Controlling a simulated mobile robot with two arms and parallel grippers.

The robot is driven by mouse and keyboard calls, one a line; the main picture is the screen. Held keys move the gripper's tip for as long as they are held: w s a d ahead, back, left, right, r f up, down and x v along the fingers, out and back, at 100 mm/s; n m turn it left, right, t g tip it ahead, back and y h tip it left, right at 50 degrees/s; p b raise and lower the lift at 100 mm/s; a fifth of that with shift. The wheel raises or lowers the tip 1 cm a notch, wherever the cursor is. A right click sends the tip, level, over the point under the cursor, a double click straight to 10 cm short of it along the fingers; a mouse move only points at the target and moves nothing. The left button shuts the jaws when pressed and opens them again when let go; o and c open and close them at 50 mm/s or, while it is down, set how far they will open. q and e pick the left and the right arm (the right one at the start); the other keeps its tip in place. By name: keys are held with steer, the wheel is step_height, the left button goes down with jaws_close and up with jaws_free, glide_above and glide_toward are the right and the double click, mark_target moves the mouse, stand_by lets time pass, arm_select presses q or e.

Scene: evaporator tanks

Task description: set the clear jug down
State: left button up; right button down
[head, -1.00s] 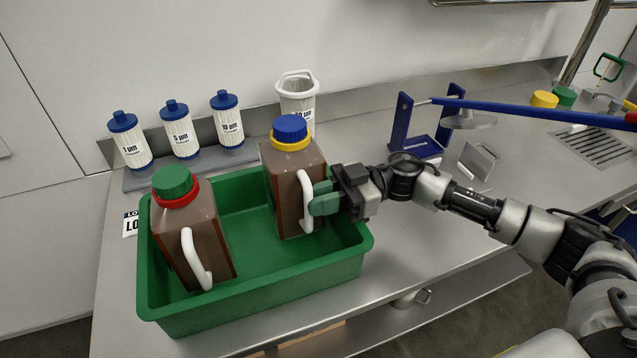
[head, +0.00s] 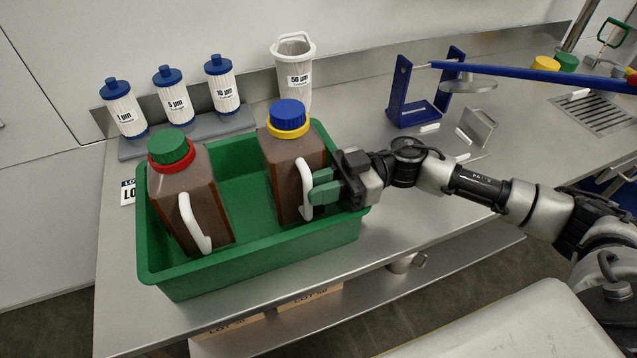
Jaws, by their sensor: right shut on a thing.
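A clear jug of brown liquid with a blue cap and yellow collar (head: 284,165) stands upright inside the green tray (head: 255,262), on its right side. My right gripper (head: 318,190) is shut on this jug's white handle, at the tray's right end. The jug's base is hidden by the tray wall, so I cannot tell whether it touches the tray floor. A second clear jug with a green cap and red collar (head: 188,195) stands in the left part of the tray. My left gripper is not in view.
Filter cartridges with blue caps (head: 173,97) stand on a grey rack behind the tray. A white 50 µm filter basket (head: 294,75) stands behind the blue-capped jug. A blue press frame (head: 420,90) is at the right.

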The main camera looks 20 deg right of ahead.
steer(key=shift+r, duration=0.25)
steer(key=c, duration=1.6)
jaws_free()
steer(key=shift+f, duration=0.35)
steer(key=o, duration=0.5)
steer(key=shift+s+r, duration=0.1)
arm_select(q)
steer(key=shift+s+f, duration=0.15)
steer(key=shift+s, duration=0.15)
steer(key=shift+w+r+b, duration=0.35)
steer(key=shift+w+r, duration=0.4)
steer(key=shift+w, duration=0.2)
arm_select(e)
steer(key=d, duration=1.2)
steer(key=shift+w, duration=0.25)
